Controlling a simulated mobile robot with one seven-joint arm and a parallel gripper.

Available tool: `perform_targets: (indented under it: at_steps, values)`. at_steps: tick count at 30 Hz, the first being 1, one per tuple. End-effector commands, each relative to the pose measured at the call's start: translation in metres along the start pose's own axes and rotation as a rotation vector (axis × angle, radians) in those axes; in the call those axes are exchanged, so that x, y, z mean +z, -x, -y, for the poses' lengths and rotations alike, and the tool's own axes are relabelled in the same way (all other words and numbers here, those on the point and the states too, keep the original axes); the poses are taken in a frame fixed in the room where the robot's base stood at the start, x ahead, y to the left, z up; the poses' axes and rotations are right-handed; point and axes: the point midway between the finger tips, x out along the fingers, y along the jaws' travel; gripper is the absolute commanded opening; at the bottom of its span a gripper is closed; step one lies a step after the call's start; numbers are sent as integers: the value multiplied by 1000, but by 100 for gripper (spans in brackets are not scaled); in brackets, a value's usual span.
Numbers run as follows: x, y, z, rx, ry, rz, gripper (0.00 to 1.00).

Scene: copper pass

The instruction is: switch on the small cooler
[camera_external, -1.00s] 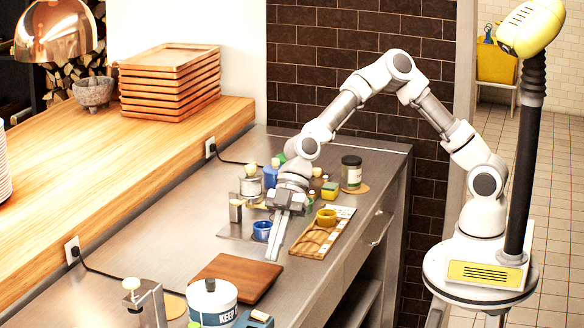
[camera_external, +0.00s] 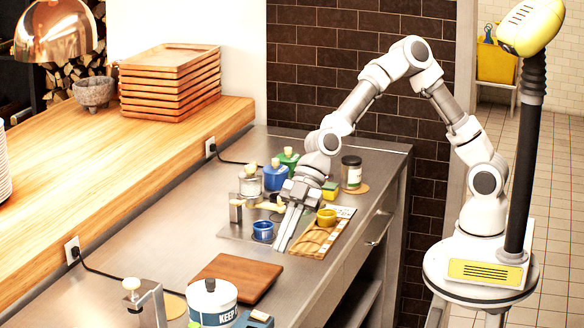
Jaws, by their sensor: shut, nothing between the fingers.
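A small round white tub (camera_external: 212,305) with a dark band lettered "KEEP" and a black knob on its lid stands at the front of the steel counter. It may be the small cooler, but I cannot tell for sure, and no switch is readable on it. My gripper (camera_external: 283,246) is shut and empty. It points down over the counter between a blue cup (camera_external: 263,230) and a wooden board with cut-outs (camera_external: 318,240), well behind the tub. I cannot tell whether its tips touch anything.
A brown cutting board (camera_external: 237,277) lies behind the tub. A metal stand with a pale knob (camera_external: 146,300) is left of it. Blue (camera_external: 275,178) and green (camera_external: 289,160) bottles, a lidded jar (camera_external: 351,172) and a yellow cup (camera_external: 326,217) crowd the back. Wall outlets (camera_external: 72,250) feed black cords.

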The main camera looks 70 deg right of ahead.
Motion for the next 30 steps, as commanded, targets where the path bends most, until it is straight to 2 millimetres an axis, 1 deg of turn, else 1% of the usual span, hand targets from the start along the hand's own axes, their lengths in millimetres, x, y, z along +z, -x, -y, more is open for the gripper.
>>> perform_targets:
  at_steps: [11, 16, 23, 30]
  values:
    - [0, 0, 1, 9, 9, 0, 0]
    - [0, -9, 1, 7, 10, -1, 0]
    - [0, -40, 2, 5, 10, 0, 0]
    - [0, -80, 2, 5, 10, 0, 0]
